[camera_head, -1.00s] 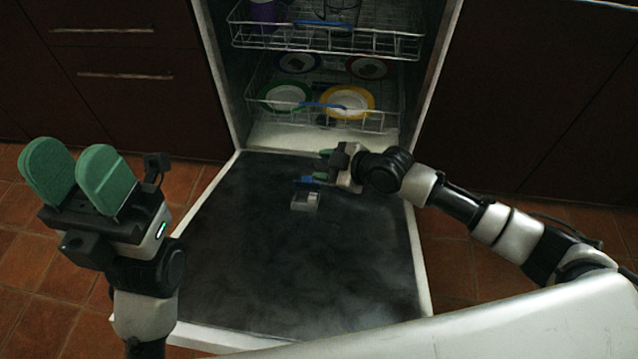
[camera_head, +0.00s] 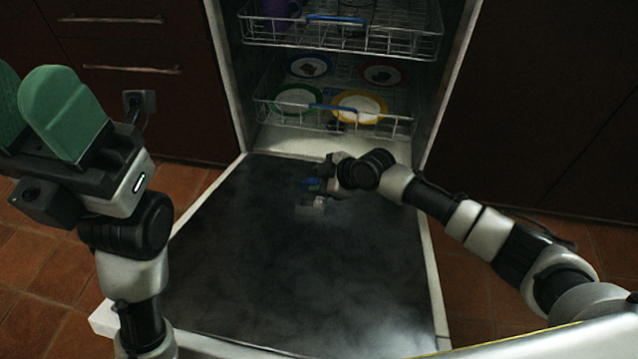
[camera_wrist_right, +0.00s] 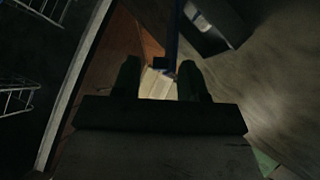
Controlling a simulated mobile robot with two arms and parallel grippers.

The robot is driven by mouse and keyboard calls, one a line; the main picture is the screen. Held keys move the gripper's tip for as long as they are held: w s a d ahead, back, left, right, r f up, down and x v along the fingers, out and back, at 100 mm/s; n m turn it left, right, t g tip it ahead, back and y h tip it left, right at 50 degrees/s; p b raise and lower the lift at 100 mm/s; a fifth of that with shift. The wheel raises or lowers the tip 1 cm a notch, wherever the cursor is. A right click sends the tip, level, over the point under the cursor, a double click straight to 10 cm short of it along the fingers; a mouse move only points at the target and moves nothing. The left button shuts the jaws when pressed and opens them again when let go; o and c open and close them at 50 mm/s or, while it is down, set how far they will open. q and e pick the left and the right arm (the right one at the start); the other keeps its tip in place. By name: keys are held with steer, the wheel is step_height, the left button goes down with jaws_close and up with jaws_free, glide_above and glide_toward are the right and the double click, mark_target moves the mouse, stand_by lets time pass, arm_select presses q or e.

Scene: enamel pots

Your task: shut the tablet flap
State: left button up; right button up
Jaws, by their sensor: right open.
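The tablet flap (camera_head: 312,183) is a small blue piece standing up from the dark inner face of the lowered dishwasher door. A small grey tablet compartment (camera_head: 313,203) lies just in front of it, uncovered. In the right wrist view the flap looks like a thin blue bar (camera_wrist_right: 173,38) beside the dark compartment (camera_wrist_right: 208,28). My right gripper (camera_head: 326,172) is open at the flap, at its far right side; contact cannot be told. Its dark fingers (camera_wrist_right: 160,82) are apart, with a pale patch between them. My left gripper (camera_head: 38,112), with green pads, is open and empty at the left.
The dishwasher door (camera_head: 290,290) lies open and flat, mostly clear. Behind it are a lower rack (camera_head: 375,122) with several coloured-rim plates and an upper rack (camera_head: 400,45) with a purple cup (camera_head: 281,12). Dark cabinets stand on both sides.

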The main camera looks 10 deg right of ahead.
steer(key=shift+a, duration=0.1)
steer(key=shift+c, duration=0.4)
jaws_close()
